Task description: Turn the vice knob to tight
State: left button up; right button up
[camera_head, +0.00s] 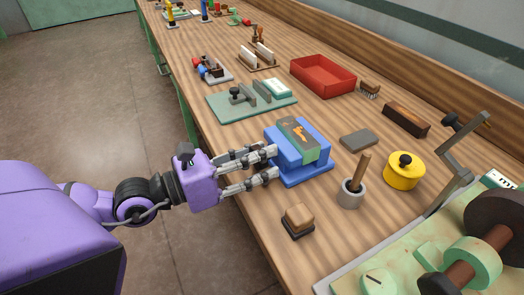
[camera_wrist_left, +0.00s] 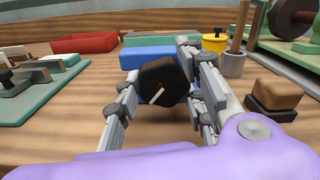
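The blue vice (camera_head: 287,153) sits near the table's front edge, with a green and orange piece (camera_head: 299,136) on top. Its blue body also shows behind the fingers in the left wrist view (camera_wrist_left: 150,57). The black vice knob (camera_wrist_left: 163,82) faces the wrist camera and has a slanted white mark running from lower left to upper right. My left gripper (camera_head: 271,163) reaches the vice's front side with its fingers spread around the knob, one on each side; firm contact is not clear. The knob is hidden in the head view, and no tight marking is readable. My right gripper is not in view.
A wood-topped block (camera_head: 298,219), a grey cup with a wooden handle (camera_head: 351,195) and a yellow round pot (camera_head: 404,171) stand nearby. A green board with a clamp (camera_head: 250,103) and a red tray (camera_head: 323,76) lie beyond. A green machine (camera_head: 470,262) fills the near right.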

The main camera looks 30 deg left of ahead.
pick_arm(q)
jog(key=o, duration=0.3)
jog(key=shift+a+f, duration=0.15)
jog(key=shift+o, duration=0.2)
jog(key=v, duration=1.2)
jog(key=shift+c, duration=0.3)
